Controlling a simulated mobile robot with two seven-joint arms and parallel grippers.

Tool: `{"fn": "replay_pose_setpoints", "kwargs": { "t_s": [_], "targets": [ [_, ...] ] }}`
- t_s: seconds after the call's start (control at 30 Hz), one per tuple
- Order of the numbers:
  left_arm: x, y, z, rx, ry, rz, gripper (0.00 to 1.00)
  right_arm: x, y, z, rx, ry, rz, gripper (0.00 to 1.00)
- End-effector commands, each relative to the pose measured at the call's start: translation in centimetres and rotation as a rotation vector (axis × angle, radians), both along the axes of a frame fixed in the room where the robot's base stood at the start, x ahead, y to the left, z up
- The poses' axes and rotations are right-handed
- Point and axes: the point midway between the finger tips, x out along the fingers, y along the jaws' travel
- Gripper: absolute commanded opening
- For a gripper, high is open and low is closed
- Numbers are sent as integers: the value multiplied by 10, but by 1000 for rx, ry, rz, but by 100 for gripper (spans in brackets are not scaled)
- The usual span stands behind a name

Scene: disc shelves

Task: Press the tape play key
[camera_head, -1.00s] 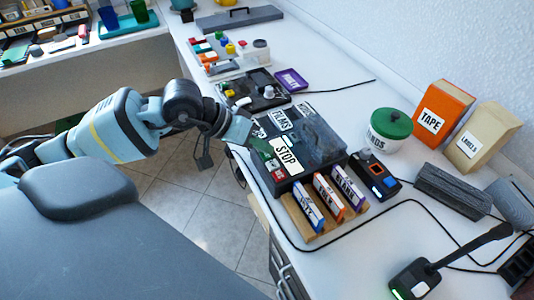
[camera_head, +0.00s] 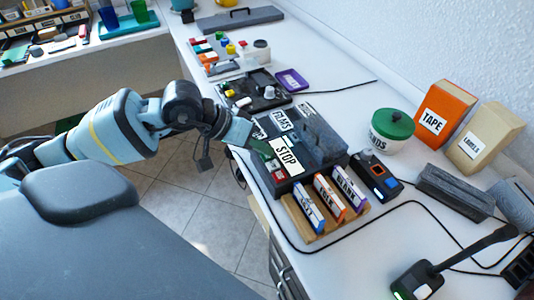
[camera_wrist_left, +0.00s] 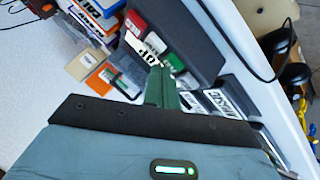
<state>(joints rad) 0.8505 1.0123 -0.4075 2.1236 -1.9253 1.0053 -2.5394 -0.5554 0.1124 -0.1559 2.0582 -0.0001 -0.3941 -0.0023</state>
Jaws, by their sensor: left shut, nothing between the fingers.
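The dark tape machine (camera_head: 322,140) sits on the white counter, with a large white STOP label (camera_head: 287,157) on its near part. In the left wrist view its front shows a row of small keys: a red key (camera_wrist_left: 135,22), a pale key (camera_wrist_left: 154,43) and a green key (camera_wrist_left: 175,62). The lettering there is too small or tilted to read surely. My left gripper (camera_wrist_left: 161,72) is shut and empty, its dark green fingertips right at the keys beside the pale and green ones. I cannot tell whether they touch. It also shows in the head view (camera_head: 262,148). My right gripper is out of view.
A wooden rack (camera_head: 325,222) with labelled cases stands in front of the machine. A small dark device (camera_head: 376,176) and a green-lidded jar (camera_head: 391,131) stand to its right. An orange TAPE box (camera_head: 441,113) is farther right. A black cable runs along the counter.

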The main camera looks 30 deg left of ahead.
Motion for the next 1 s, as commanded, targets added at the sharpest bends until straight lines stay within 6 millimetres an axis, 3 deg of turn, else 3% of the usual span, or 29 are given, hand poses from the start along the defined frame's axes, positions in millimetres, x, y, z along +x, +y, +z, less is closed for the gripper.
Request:
{"fn": "replay_pose_setpoints", "kwargs": {
  "t_s": [0.67, 1.0],
  "targets": [
    [0, 0, -3, 0, 1, -1, 0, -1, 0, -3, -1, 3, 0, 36],
    [0, 0, 11, 2, 0, -1, 0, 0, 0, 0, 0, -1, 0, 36]
  ]
}}
